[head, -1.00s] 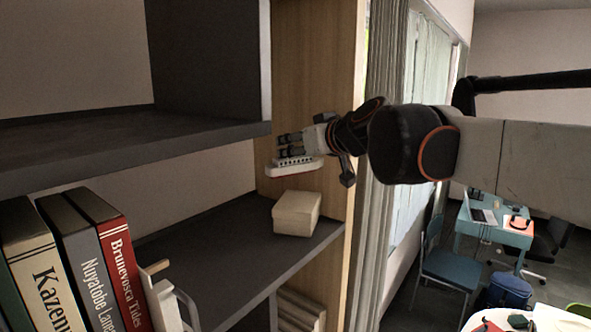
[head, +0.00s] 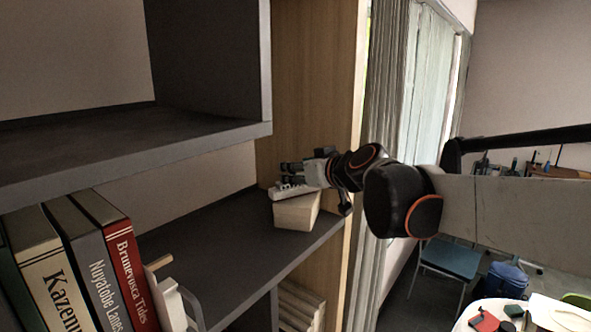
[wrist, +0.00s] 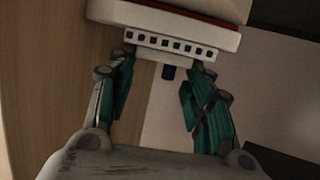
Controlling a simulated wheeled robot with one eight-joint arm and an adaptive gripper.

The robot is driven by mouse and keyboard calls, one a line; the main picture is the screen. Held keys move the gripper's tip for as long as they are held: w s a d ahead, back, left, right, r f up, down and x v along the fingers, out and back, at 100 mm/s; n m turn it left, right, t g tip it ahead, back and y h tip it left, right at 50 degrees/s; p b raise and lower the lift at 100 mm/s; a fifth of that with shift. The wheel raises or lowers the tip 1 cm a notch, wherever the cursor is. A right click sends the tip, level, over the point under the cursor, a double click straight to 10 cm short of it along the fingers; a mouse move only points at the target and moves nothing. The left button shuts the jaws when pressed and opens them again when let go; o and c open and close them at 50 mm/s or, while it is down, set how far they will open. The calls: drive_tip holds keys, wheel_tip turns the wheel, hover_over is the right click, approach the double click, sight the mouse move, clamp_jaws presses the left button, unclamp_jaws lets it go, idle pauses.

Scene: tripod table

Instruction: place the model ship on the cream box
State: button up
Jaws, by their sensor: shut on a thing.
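The model ship (head: 291,191) is white with a row of small dark windows; its white hull with a red stripe also shows in the wrist view (wrist: 190,22). My gripper (head: 296,178) is shut on the ship, with a finger on either side of its upper part (wrist: 165,72). The cream box (head: 296,213) stands on the dark shelf at its right end. The ship is directly over the box top and looks very close to it or touching. I cannot tell whether it rests on the box.
Several books (head: 75,265) and a white object (head: 167,300) stand on the same shelf at the left. An upper shelf (head: 150,145) ends to the left of my gripper. A wooden side panel (head: 312,90) rises behind the box. The shelf between books and box is clear.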

drive_tip(key=shift+f, duration=0.1)
drive_tip(key=o, duration=1.1)
drive_tip(key=shift+s+r, duration=0.1)
drive_tip(key=shift+r, duration=0.1)
drive_tip(key=b+v, duration=0.2)
drive_tip(key=v, duration=1)
drive_tip(key=s+d+f+m+g+h, duration=0.3)
drive_tip(key=s+d+f, duration=0.3)
drive_tip(key=s+f, duration=0.5)
drive_tip(key=s+d+f+m+g+h, duration=0.2)
drive_tip(key=s+d+f+h, duration=0.2)
drive_tip(key=s+f, duration=0.6)
wheel_tip(320, 180, down, 5)
drive_tip(key=shift+s+d+f+m+g, duration=0.1)
drive_tip(key=shift+s+d+m+g, duration=0.3)
drive_tip(key=shift+d, duration=0.85)
